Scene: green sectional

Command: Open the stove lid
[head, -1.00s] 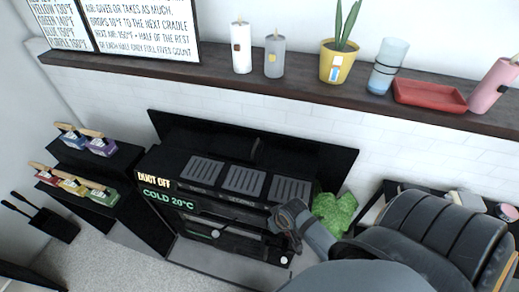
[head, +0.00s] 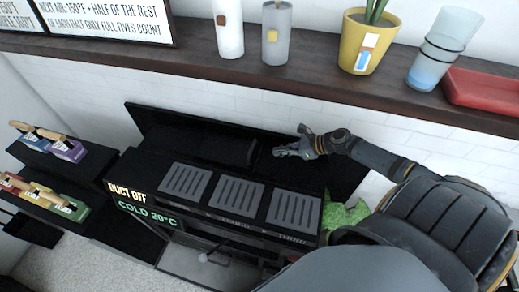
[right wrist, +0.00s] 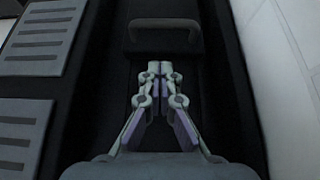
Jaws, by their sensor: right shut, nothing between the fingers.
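The black stove (head: 150,160) stands against the white wall, with grey slotted vents (head: 240,194) along its top. Behind the vents is a dark flat section. A dark bar-shaped handle (right wrist: 165,32) rises from it in the right wrist view. In the head view this handle is hard to make out against the black. My right gripper (head: 283,153) is over the rear part of the stove. Its fingertips (right wrist: 160,68) are together and empty, a little short of the handle and apart from it in the picture. My left gripper is out of view.
A dark wooden shelf (head: 290,80) runs above, holding candles, a yellow plant pot (head: 366,42), a blue glass (head: 436,58) and a red tray (head: 490,94). A bright green lumpy thing (head: 346,215) is at the stove's right. Side shelves with small coloured boxes (head: 68,150) are at left.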

